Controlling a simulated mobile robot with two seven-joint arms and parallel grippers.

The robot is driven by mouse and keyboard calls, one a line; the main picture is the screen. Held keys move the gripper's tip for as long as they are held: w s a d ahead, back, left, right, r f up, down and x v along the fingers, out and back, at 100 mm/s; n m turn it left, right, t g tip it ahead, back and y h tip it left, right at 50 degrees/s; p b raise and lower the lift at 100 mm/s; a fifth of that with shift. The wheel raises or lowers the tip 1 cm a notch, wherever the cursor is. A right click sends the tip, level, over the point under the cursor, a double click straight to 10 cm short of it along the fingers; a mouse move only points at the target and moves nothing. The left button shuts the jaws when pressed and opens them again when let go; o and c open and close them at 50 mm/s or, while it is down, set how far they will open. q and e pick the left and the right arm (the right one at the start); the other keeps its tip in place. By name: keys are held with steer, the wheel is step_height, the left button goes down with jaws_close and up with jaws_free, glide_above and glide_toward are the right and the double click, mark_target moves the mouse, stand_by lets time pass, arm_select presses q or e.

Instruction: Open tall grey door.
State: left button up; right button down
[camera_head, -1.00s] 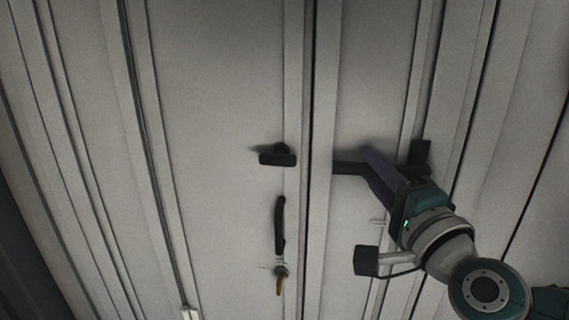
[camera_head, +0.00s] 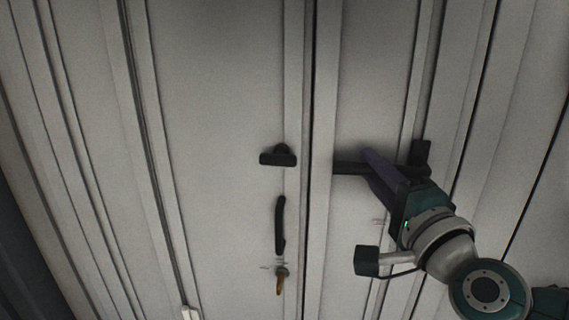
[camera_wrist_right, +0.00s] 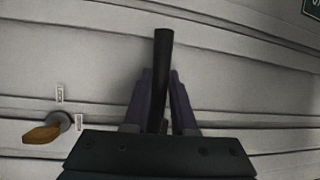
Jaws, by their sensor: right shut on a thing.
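The tall grey door (camera_head: 215,110) fills the head view, with two panels either side of a dark vertical seam; both look closed. A black horizontal lever handle (camera_head: 346,168) sits on the right panel. My right gripper (camera_head: 370,160) is shut on this lever, coming from the lower right. In the right wrist view the black lever bar (camera_wrist_right: 163,55) stands between the purple fingers of my right gripper (camera_wrist_right: 160,85). My left gripper is not in view.
On the left panel are a short black handle (camera_head: 277,158), a curved black pull (camera_head: 280,225) and a brass key (camera_head: 281,280). An orange-brown key (camera_wrist_right: 42,133) sits in a lock in the right wrist view. Ribbed grey wall lies to either side.

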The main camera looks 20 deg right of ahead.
stand_by(0.4)
steer(key=shift+f+n+g+p, duration=0.3)
steer(key=shift+f+n+p, duration=0.05)
steer(key=shift+n+p, duration=0.35)
steer(key=shift+s+d+f+n+g+p, duration=0.2)
steer(key=shift+f+n+g+p, duration=0.2)
steer(key=shift+f+n+p, duration=0.45)
steer(key=shift+s+d+f+n+g+p, duration=0.1)
steer(key=shift+d+f+n+g+p, duration=0.3)
steer(key=shift+n, duration=0.6)
steer(key=shift+s+d+f+n+g+p, duration=0.1)
steer(key=shift+f+n+g+p, duration=0.3)
steer(key=shift+f+n+p, duration=0.5)
steer(key=shift+s+a+r, duration=0.1)
